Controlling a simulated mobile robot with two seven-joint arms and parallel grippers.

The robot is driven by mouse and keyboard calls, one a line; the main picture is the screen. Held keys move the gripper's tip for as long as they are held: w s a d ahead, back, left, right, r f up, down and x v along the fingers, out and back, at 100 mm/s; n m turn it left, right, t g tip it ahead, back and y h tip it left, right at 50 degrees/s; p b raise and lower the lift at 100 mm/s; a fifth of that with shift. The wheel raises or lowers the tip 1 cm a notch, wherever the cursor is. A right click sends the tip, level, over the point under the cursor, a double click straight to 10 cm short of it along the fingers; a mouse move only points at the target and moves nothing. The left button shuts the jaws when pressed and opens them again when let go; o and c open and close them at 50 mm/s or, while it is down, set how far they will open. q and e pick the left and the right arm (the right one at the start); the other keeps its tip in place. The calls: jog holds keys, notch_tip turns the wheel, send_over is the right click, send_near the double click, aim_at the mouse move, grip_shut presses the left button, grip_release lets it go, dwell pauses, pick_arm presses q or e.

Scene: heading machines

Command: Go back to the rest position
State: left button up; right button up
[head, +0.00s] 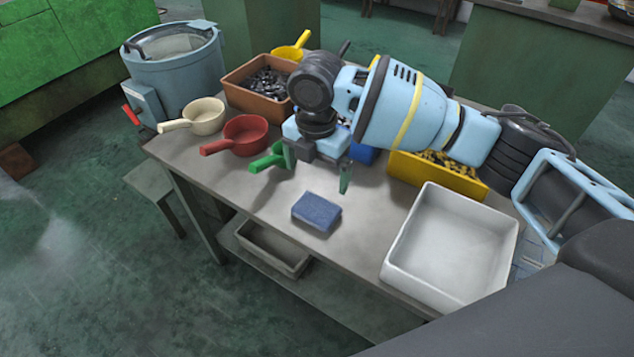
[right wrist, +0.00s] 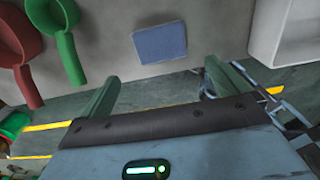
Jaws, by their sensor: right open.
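My right gripper (head: 316,172) is open and empty above the table (head: 265,190). Its green fingers stand apart in the right wrist view (right wrist: 162,88), with nothing between them. In the head view it hangs behind and above a blue block (head: 317,211) lying flat on the table; the block also shows in the right wrist view (right wrist: 158,42), apart from the fingers. My right arm reaches in from the right over the table. My left gripper is not in view.
Red (head: 245,134), cream (head: 204,116), green (head: 268,160) and yellow (head: 291,49) scoops are around the table's left and back. A brown bin (head: 242,98) and yellow bin (head: 462,188) hold small parts. A white tray (head: 397,271) stands at right. A blue-grey drum (head: 190,72) stands beyond the left end.

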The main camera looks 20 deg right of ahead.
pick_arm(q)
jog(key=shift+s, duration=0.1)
pick_arm(e)
jog(key=shift+r, duration=0.65)
